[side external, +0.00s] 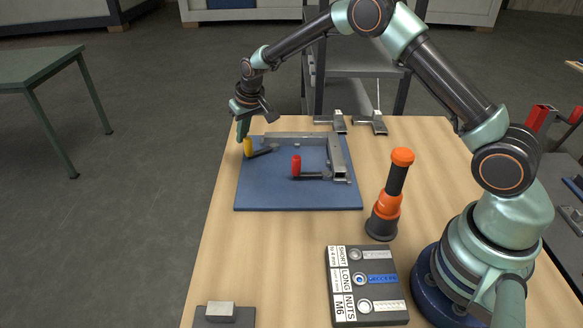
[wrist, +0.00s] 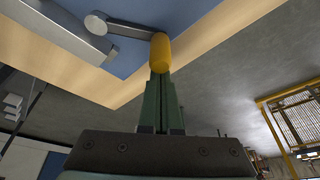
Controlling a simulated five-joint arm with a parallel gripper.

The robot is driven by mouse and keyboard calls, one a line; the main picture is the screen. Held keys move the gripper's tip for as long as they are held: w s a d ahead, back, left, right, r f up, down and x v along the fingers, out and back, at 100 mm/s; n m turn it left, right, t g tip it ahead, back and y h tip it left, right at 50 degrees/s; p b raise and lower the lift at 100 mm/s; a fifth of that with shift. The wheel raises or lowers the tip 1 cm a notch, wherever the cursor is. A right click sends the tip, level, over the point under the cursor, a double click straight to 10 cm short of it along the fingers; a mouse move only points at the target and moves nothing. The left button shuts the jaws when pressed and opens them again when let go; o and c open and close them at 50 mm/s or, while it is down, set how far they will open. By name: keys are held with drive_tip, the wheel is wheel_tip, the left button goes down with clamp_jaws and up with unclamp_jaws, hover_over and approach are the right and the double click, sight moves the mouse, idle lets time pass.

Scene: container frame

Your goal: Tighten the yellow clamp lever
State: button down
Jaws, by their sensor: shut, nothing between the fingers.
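The yellow clamp lever (side external: 248,147) is at the left end of the metal frame (side external: 290,136) on the blue board (side external: 260,195). Its yellow knob (wrist: 160,52) shows in the wrist view at the end of a grey lever arm (wrist: 124,31). My gripper (side external: 242,134) is shut and empty, its green fingertips (wrist: 160,78) right at the knob. I cannot tell whether they touch it. A red-handled lever (side external: 296,165) stands near the middle of the board.
An orange and black tool (side external: 390,195) stands on the wooden table (side external: 290,235). A labelled parts tray (side external: 345,306) and a small grey block (side external: 220,309) lie at the front. Clamps (side external: 370,123) lie at the back edge.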

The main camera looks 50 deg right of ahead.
sight(247, 145)
drive_tip(key=shift+s, duration=0.2)
idle(0.4)
drive_tip(key=shift+s+a+n, duration=0.3)
drive_tip(key=shift+s+n, duration=0.35)
drive_tip(key=shift+n, duration=0.35)
drive_tip(key=shift+s+a+n, duration=0.15)
drive_tip(key=shift+s+n, duration=0.75)
drive_tip(key=shift+n, duration=0.3)
drive_tip(key=shift+s+d, duration=0.2)
drive_tip(key=shift+s, duration=1.35)
